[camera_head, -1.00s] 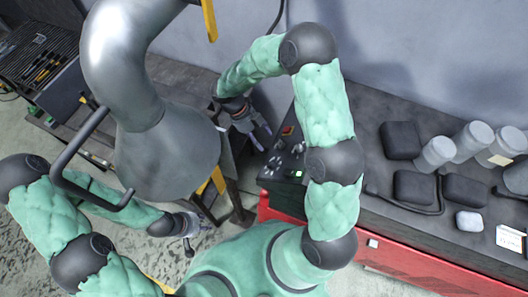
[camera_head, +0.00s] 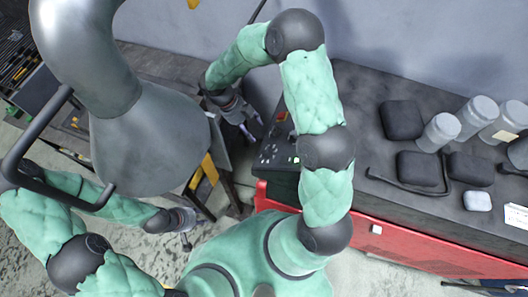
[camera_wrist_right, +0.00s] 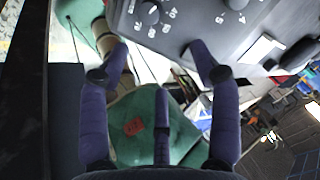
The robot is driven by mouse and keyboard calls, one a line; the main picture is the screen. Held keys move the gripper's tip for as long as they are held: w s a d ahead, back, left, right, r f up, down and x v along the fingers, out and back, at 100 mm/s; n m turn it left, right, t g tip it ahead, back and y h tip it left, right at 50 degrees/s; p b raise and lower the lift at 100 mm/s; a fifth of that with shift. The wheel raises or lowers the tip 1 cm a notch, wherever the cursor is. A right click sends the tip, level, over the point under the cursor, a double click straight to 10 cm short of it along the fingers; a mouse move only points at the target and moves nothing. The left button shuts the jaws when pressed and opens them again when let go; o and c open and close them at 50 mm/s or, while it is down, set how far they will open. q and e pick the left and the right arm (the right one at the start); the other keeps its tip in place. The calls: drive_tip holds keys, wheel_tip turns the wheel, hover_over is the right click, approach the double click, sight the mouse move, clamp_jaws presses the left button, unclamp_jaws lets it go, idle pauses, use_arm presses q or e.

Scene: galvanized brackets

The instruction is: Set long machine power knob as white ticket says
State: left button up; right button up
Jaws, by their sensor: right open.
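A dark control panel (camera_head: 273,152) with small knobs sits at the left end of the long red-fronted machine. In the right wrist view, one black knob (camera_wrist_right: 149,13) has a printed scale around it; another dark knob (camera_wrist_right: 237,4) is at the top edge. I cannot tell which is the power knob. My right gripper (camera_head: 250,128) is beside the panel; in the wrist view the gripper (camera_wrist_right: 158,48) is open and empty, its fingertips just below the knob. A white ticket (camera_head: 516,217) lies at the right; its text is unreadable. My left gripper (camera_head: 186,226) hangs low at the left.
A large grey hood (camera_head: 150,140) with a black handle fills the left. Grey cylinders (camera_head: 440,131) and black blocks (camera_head: 402,119) stand on the machine's dark top. A white rectangle (camera_wrist_right: 262,48) is on the panel. The grey wall is close behind.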

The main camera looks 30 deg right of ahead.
sight(265, 150)
drive_tip(key=b+x, duration=0.1)
drive_tip(key=x, duration=0.8)
drive_tip(key=w+a+b+x, duration=0.1)
drive_tip(key=x, duration=0.4)
drive_tip(key=shift+d+f+b, duration=0.1)
drive_tip(key=shift+f+b, duration=0.2)
drive_tip(key=shift+f, duration=0.25)
use_arm(q)
wheel_tip(265, 150, down, 4)
drive_tip(key=shift+r, duration=0.15)
use_arm(e)
drive_tip(key=c, duration=1.1)
